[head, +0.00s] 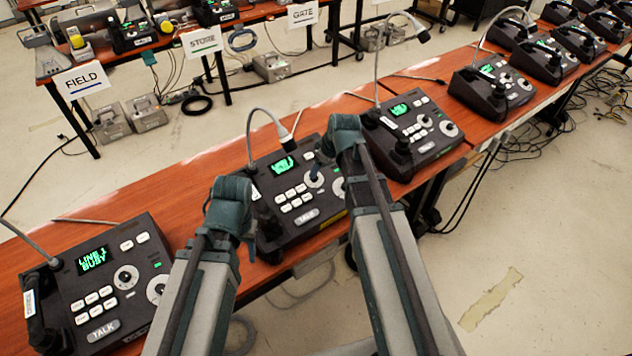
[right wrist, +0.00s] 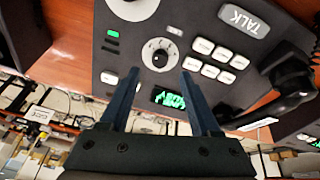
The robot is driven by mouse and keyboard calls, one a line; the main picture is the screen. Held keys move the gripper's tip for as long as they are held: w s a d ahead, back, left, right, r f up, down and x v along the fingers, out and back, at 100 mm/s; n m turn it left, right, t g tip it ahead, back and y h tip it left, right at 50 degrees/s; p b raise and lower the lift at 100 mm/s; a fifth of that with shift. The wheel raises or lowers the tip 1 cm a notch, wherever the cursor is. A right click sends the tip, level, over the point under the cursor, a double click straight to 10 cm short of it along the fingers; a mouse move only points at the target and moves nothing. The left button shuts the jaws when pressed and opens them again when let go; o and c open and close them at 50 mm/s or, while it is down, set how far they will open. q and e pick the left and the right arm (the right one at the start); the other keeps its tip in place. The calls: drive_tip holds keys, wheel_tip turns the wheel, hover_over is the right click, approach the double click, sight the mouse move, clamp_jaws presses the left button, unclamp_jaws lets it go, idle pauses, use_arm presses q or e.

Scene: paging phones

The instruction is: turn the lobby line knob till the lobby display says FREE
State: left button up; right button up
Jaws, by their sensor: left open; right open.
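A black paging phone (head: 300,215) stands in the middle of the near table, with a lit green display (head: 283,165) whose words I cannot read. In the right wrist view its knob (right wrist: 160,55) is a white dial with a dark centre, beside the upside-down green display (right wrist: 168,98). My right gripper (right wrist: 162,90) is open, its two dark fingers apart and pointing toward the knob, with no clear contact. My left gripper (head: 247,230) is open at the phone's left side, partly hidden by its own arm. No lobby label is legible.
Another phone (head: 95,265) at the left reads LINE 1 BUSY. More phones (head: 410,130) stand along the table to the right. Gooseneck microphones (head: 250,135) rise from them. A second table behind carries FIELD (head: 82,80), STORE and GATE signs. Cables lie on the floor.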

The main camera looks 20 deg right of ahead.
sight(316, 177)
drive_tip(key=b+x, duration=0.4)
drive_tip(key=x, duration=0.2)
clamp_jaws()
